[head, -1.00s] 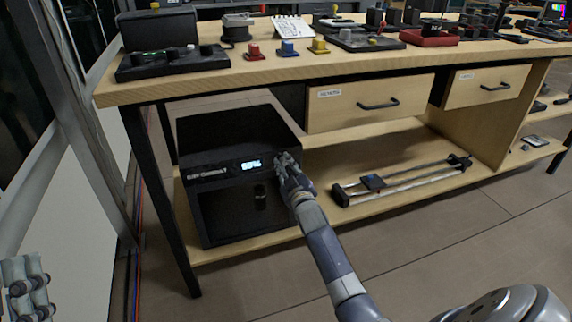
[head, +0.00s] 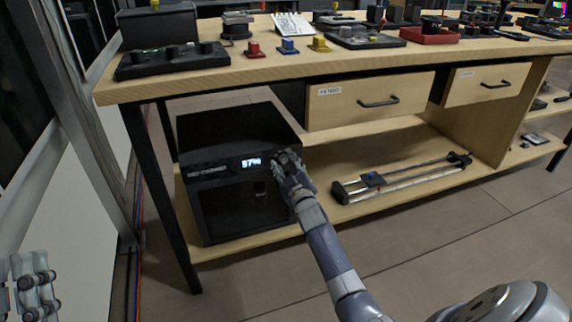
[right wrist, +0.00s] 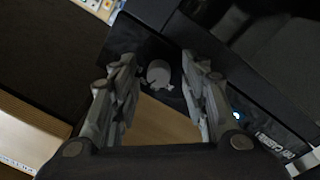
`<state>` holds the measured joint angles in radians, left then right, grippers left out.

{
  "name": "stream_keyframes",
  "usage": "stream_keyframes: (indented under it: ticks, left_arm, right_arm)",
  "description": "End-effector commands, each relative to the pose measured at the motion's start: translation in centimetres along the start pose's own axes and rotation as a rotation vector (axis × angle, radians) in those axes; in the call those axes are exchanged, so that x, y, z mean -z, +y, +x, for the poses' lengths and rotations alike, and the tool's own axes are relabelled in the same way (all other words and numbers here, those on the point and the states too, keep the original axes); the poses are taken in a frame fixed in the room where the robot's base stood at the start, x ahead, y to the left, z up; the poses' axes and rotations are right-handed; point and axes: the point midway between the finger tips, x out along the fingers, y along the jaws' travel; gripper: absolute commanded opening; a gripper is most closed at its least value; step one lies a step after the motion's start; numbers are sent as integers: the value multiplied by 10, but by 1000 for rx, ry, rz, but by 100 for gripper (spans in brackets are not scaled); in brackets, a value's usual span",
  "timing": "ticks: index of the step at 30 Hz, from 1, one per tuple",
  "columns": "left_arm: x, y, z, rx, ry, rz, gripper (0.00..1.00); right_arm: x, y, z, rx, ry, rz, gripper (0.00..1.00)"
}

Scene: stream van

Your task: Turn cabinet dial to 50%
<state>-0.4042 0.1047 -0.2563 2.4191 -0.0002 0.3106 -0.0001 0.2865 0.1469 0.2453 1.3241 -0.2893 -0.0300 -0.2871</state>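The black dry cabinet (head: 238,205) stands on the lower shelf at the left of the bench. Its lit display (head: 251,162) shows small digits that look like 57%, too blurred to be sure. My right gripper (head: 284,158) is at the upper right of the cabinet's front and hides the dial in the head view. In the right wrist view the round grey dial (right wrist: 159,73) lies between the fingertips of the open right gripper (right wrist: 157,68), with a gap visible on each side. My left gripper (head: 35,285) is at the lower left, away from the cabinet; its opening is unclear.
The wooden bench top (head: 290,66) above the cabinet carries several devices and coloured buttons. Drawers (head: 370,101) hang under it. A slider rail (head: 400,179) lies on the lower shelf right of my right arm. The floor in front is clear.

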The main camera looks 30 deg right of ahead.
Motion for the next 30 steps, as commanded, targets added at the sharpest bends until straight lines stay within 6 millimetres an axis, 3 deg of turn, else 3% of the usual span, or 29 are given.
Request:
stream_keyframes:
  ticks: [8,21,30]
  left_arm:
    - [0,1,0,-1,1,-2,30]
    - [0,0,0,0,1,-1,30]
    - [0,0,0,0,1,-1,30]
  right_arm:
    - [-1,0,-10,0,-1,0,41]
    - [-1,-1,-90,1,-1,0,41]
    - [0,0,-119,0,0,0,41]
